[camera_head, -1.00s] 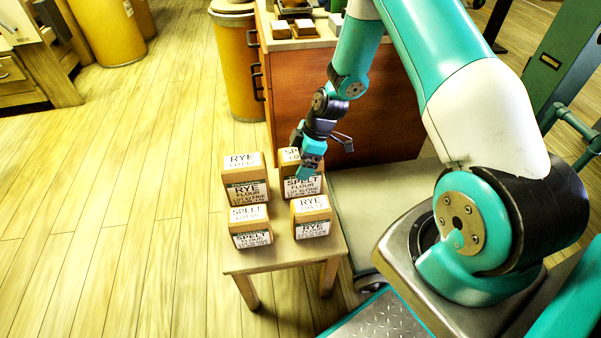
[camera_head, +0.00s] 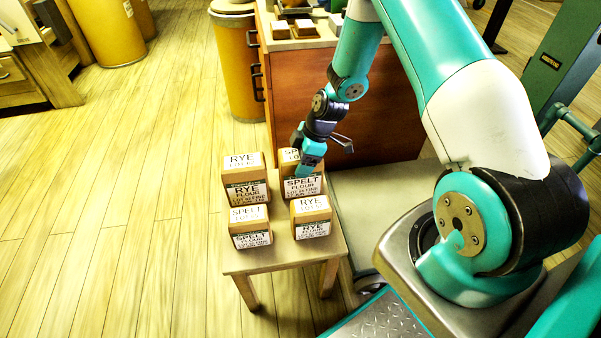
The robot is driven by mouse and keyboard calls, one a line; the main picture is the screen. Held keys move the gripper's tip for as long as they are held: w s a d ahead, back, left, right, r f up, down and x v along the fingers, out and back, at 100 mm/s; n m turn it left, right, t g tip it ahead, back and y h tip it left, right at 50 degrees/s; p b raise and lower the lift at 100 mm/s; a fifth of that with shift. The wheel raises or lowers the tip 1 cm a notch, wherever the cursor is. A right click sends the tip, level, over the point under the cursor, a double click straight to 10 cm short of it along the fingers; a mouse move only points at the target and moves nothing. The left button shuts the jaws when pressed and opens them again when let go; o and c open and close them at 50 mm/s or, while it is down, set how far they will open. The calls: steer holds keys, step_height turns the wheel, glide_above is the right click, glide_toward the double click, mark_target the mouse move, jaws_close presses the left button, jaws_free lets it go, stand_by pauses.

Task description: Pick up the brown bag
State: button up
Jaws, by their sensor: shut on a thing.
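Several brown flour bags with white labels stand upright on a small wooden table. The back-right bag, labelled spelt flour (camera_head: 302,187), has my gripper (camera_head: 305,166) at its top. My gripper is shut on this bag and hides part of its top label. The bag appears to be at the table top; I cannot tell whether it is lifted. A rye flour bag (camera_head: 245,181) stands at the back left. A smaller spelt bag (camera_head: 250,227) stands at the front left, and a smaller rye bag (camera_head: 311,217) at the front right.
The small wooden table (camera_head: 285,258) holds the bags close together. A brown wooden cabinet (camera_head: 350,115) stands just behind my gripper. A yellow drum (camera_head: 236,70) is beside the cabinet. Open plank floor (camera_head: 110,200) lies to the left.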

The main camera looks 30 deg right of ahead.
steer(key=shift+r, duration=0.1)
step_height(320, 180, up, 20)
steer(key=p, duration=0.4)
steer(key=shift+r, duration=0.2)
stand_by(0.4)
steer(key=shift+s, duration=0.1)
